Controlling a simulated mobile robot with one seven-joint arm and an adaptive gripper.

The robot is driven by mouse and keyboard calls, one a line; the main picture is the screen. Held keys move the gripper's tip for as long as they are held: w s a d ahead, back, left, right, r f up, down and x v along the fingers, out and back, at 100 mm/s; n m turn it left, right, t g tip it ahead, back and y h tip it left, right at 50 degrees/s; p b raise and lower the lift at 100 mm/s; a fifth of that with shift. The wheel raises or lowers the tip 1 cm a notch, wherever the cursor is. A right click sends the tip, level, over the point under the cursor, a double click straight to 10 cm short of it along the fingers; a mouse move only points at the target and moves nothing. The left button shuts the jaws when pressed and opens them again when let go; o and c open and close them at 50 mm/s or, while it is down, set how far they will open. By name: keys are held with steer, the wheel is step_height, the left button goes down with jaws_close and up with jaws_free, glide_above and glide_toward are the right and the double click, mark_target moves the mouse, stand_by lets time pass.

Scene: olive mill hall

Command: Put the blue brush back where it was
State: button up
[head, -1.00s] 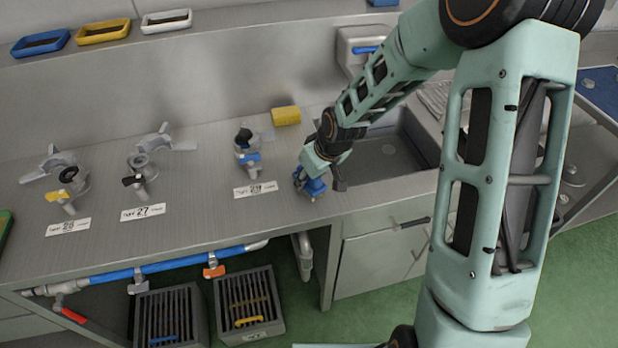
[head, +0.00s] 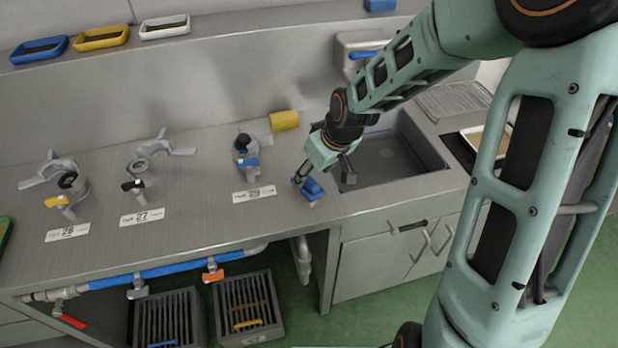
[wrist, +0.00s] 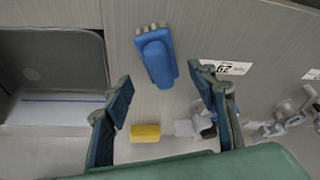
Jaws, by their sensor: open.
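The blue brush (head: 313,189) lies on the steel counter (head: 205,195), near its front edge and left of the sink. In the wrist view the brush (wrist: 156,57) lies with its pale bristles showing at the far end. My gripper (head: 322,178) is just above the brush. In the wrist view my gripper (wrist: 160,78) is open, one finger on each side of the brush's near end, with gaps between. Whether the fingertips are down at the brush's height I cannot tell.
The sink basin (head: 385,155) is right of my gripper. A yellow block (head: 285,120) lies behind it. The tap marked 29 (head: 246,150) stands to the left, with its label (head: 254,194). Blue (head: 38,47), yellow (head: 102,37) and white (head: 166,25) trays sit on the back ledge.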

steer(key=shift+p+v, duration=0.45)
steer(key=shift+v, duration=2.2)
